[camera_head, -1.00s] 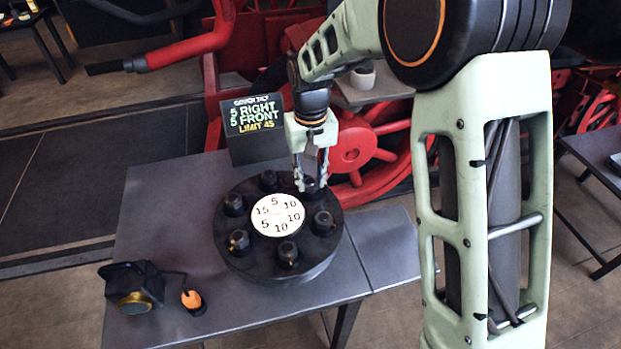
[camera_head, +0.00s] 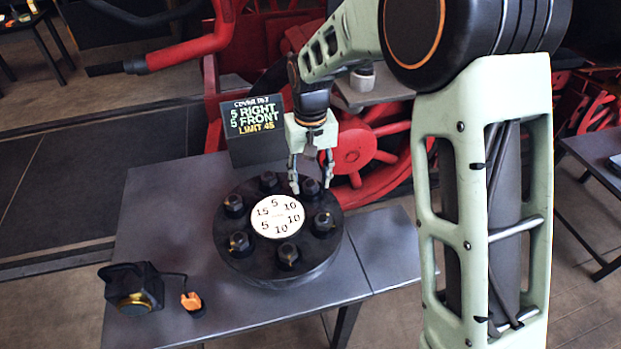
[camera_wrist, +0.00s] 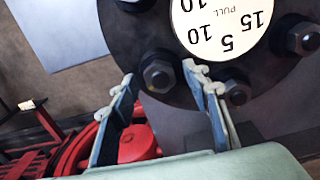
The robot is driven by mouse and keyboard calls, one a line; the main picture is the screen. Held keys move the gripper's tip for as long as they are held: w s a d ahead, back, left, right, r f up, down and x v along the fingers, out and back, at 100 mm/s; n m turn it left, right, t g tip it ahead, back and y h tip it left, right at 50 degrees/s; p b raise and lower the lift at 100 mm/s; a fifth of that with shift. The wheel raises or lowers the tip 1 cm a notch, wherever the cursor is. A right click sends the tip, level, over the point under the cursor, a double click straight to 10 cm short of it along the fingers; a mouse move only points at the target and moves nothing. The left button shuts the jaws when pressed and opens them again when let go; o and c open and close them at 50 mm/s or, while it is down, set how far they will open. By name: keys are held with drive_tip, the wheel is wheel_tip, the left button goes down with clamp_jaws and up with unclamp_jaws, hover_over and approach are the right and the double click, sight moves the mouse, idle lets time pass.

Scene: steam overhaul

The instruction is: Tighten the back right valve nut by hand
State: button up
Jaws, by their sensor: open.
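The round black valve cover (camera_head: 290,276) lies on the grey table, with several dark hex nuts around a white number disc (camera_head: 277,216). The back right nut (camera_head: 311,187) is beside a "10" on the disc. My gripper (camera_head: 311,187) is above it, pointing down, with one finger on each side. In the wrist view my gripper (camera_wrist: 165,80) is open, and the back right nut (camera_wrist: 158,76) shows between and just beyond the fingertips, apart from both. The back nut (camera_wrist: 237,93) shows close by the right finger in the wrist view.
A black sign (camera_head: 253,128) reading "5 RIGHT 5 FRONT LIMIT 45" stands behind the cover. A black box-like device (camera_head: 132,288) and a small orange item (camera_head: 192,302) lie at the table's front left. Red machinery (camera_head: 352,150) is close behind. The table's left part is clear.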

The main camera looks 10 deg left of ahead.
sight(311, 182)
wheel_tip(311, 182, up, 12)
idle(0.4)
idle(0.3)
